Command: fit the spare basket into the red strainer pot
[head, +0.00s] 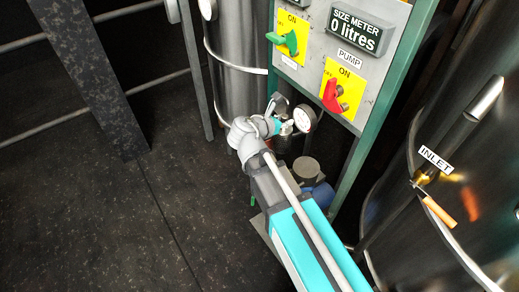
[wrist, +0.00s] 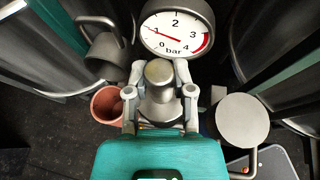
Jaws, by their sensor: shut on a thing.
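In the wrist view the red-brown pot (wrist: 107,104) stands open-topped to the left of my gripper (wrist: 160,92). My gripper is shut on a grey metal piece (wrist: 160,75) with a rounded top and a wider lower part. A grey cup-like part with a looped handle (wrist: 104,56) is just above and behind the pot in the picture. I cannot tell which grey part is the spare basket. In the head view my gripper (head: 275,120) is beside the pressure gauge, below the control panel; what it holds is largely hidden there.
The pressure gauge (wrist: 177,29) is close beyond my fingers. A grey round-topped part (wrist: 242,120) stands to the right. The panel (head: 335,68) with green and red handles is above. Large steel tanks (head: 237,75) flank the spot. The dark floor (head: 90,215) at left is clear.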

